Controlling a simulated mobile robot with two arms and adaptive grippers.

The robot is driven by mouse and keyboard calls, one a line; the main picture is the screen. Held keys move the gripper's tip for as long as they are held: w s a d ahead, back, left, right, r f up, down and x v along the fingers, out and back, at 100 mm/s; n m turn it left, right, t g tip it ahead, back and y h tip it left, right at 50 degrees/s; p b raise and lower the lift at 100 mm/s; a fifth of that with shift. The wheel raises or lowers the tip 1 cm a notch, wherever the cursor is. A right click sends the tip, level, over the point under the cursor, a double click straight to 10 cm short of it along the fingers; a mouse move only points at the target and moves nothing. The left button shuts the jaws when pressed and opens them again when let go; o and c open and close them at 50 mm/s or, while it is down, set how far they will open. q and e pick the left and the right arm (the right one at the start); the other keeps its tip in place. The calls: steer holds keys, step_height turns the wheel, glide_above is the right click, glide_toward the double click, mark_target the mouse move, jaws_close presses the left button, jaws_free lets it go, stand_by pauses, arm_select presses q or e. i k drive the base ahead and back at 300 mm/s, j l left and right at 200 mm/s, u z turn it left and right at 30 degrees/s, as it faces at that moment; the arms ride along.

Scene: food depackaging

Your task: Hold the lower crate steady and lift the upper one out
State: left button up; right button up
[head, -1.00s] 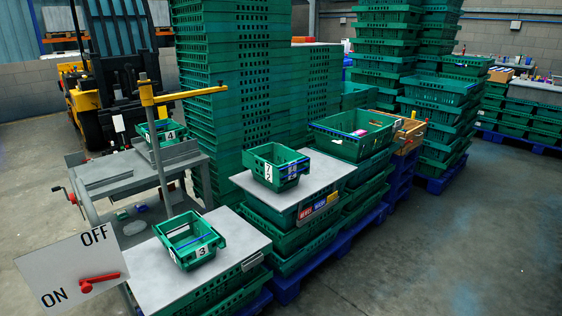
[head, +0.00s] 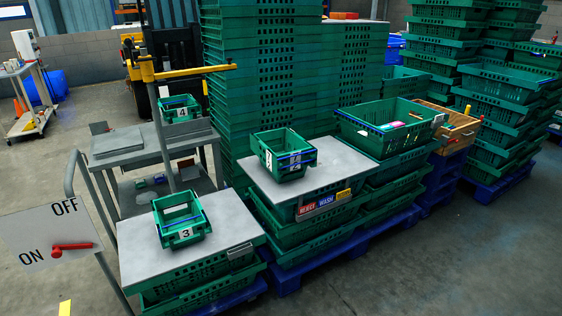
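A small green crate (head: 270,160) with blue bars at its top and white labels on its front sits on the grey board of the middle stack. It may be two crates nested one in the other, with a "2" label low down; I cannot clearly tell the two rims apart. Another small green crate labelled 3 (head: 183,236) sits on the nearer grey board. A small green crate labelled 4 (head: 181,116) stands further back by the yellow post. Neither of my grippers is in view.
Grey boards lie on stacks of larger green crates, the nearer one here (head: 140,262). An OFF/ON panel with a red lever (head: 72,246) stands at the left front. A large open green crate (head: 385,132) is on the right. Tall green stacks (head: 255,70) block the back. Floor is clear at right front.

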mark_target(288, 136)
steer(key=i+l+u, duration=0.3)
steer(key=i+l, duration=0.35)
steer(key=i+l+u, duration=0.35)
steer(key=i+l, duration=0.45)
